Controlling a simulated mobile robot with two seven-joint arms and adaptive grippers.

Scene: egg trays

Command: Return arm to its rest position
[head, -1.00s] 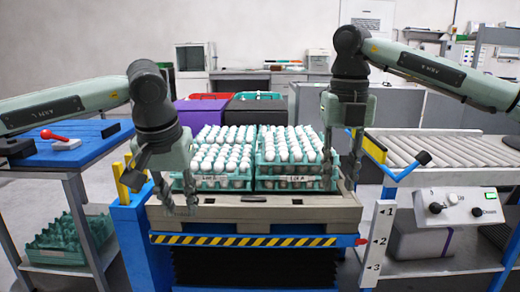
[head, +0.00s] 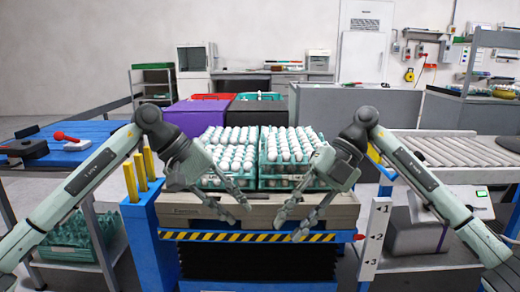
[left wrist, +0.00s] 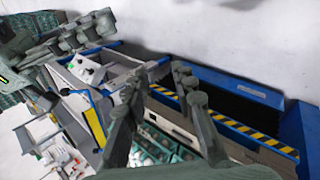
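My left gripper (head: 240,213) is in front of the left egg tray stack, fingers spread and angled down to the right, with nothing between them. In the left wrist view its two fingers (left wrist: 160,74) stand apart and empty. My right gripper (head: 289,229) mirrors it at the front of the right stack, fingers apart and empty. The left egg tray stack (head: 206,183) and right egg tray stack (head: 272,183) are green, filled with white eggs, and sit side by side. My arms partly hide their front faces.
The trays sit on a grey-brown pallet (head: 330,217) on a blue lift with a striped edge (head: 215,237). A blue table (head: 100,150) with a red-handled tool stands left, a roller conveyor (head: 455,151) right. Purple (head: 195,115) and black bins stand behind.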

